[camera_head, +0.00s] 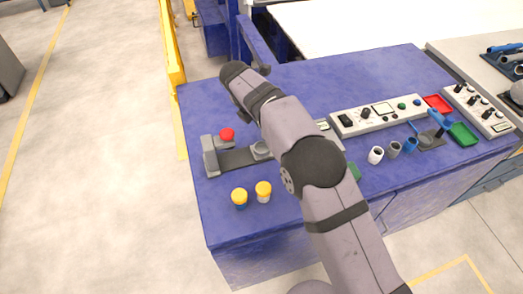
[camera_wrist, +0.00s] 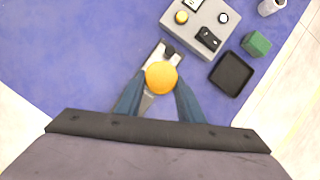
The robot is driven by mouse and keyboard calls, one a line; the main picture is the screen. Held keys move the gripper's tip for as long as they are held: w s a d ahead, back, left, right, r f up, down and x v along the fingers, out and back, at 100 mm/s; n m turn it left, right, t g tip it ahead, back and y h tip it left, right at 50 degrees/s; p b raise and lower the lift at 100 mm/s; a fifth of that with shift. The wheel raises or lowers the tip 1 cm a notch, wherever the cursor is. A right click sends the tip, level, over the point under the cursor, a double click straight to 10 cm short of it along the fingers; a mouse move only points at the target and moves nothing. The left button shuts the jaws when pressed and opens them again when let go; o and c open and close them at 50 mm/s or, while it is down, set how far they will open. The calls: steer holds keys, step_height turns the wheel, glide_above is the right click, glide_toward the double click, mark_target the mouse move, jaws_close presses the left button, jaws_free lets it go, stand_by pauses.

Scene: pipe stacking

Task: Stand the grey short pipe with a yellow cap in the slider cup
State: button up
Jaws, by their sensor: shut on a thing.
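My gripper (camera_wrist: 160,88) shows in the wrist view, its two blue-grey fingers closed on either side of a yellow-capped pipe (camera_wrist: 161,77). I see the round yellow cap from above; the pipe's body is hidden beneath it, so its colour cannot be told. In the head view, my arm hides the gripper and the held pipe. The slider cup (camera_head: 262,149) is a grey round cup at the right end of the slider's dark rail (camera_head: 238,158), close beside my arm. I cannot tell the held pipe's height above the surface.
Two yellow-capped pipes, one blue (camera_head: 240,204) and one white (camera_head: 263,195), stand at the front of the blue table (camera_head: 230,235). A red ball (camera_head: 227,134) is by the slider. A control panel (camera_head: 375,117) and several uncapped pipes are right. The wrist view shows a black tray (camera_wrist: 231,73) and green block (camera_wrist: 256,43).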

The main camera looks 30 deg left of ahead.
steer(key=shift+w+a+r+n+y, duration=0.2)
steer(key=shift+a+r+n+y, duration=0.2)
steer(key=shift+a+r+n, duration=0.4)
steer(key=shift+r+n, duration=0.3)
steer(key=shift+n, duration=0.3)
steer(key=shift+s+d+f+n+y, duration=0.1)
steer(key=shift+s+n+y, duration=0.15)
steer(key=shift+n+y, duration=0.35)
steer(key=shift+f+n+y, duration=0.1)
steer(key=shift+n+y, duration=0.2)
steer(key=shift+n, duration=0.9)
steer(key=shift+f, duration=0.1)
steer(key=p, duration=0.2)
glide_toward(261, 142)
steer(key=shift+w+d+f, duration=0.15)
steer(key=shift+f, duration=1)
steer(key=shift+w+d+f, duration=0.1)
steer(key=shift+d+f, duration=0.05)
steer(key=shift+f, duration=0.95)
steer(key=shift+f, duration=0.1)
